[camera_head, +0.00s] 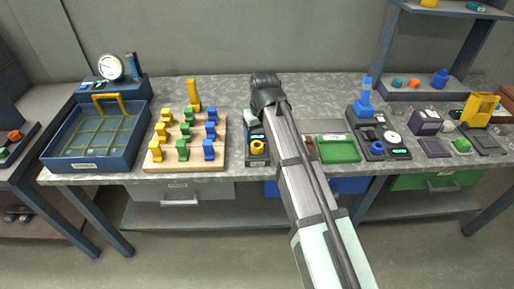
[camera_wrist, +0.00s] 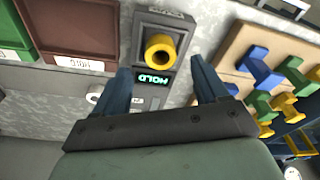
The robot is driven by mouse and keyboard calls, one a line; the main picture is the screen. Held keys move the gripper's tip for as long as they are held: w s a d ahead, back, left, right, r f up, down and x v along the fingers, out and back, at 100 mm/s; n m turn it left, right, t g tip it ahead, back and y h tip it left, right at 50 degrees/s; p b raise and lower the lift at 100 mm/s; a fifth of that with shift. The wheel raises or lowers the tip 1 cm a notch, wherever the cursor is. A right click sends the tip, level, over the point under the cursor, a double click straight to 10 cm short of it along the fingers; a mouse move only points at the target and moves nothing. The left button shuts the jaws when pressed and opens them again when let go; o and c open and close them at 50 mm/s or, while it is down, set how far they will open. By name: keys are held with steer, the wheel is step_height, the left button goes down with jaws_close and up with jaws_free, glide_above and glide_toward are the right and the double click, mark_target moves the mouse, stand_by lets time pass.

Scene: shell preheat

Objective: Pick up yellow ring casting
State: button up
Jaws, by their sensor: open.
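In the head view the yellow ring casting (camera_head: 257,147) shows just left of my arm, near the front of the bench. My gripper (camera_wrist: 160,84) is open and empty, with its two blue-grey fingers either side of the display in the wrist view. The ring appears beyond the fingertips, between their lines, and no contact shows. In the head view my arm hides the fingers and part of the device.
A wooden board (camera_head: 187,163) with yellow, green and blue pieces stands left of the ring. A green tray (camera_head: 338,149) and a brown tray (camera_wrist: 90,28) lie on its other side. A blue basket (camera_head: 70,156) stands far left. A dark station with a blue ring (camera_head: 377,150) is right.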

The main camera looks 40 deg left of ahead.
mark_target(257, 143)
steer(key=shift+w+a+f, duration=0.1)
steer(key=shift+a+f, duration=0.05)
steer(key=shift+f, duration=0.75)
steer(key=shift+w+a+f, duration=0.1)
steer(key=shift+a+f, duration=0.1)
steer(key=shift+f, duration=0.75)
steer(key=shift+a+f, duration=0.15)
steer(key=shift+f, duration=0.75)
steer(key=c, duration=1.2)
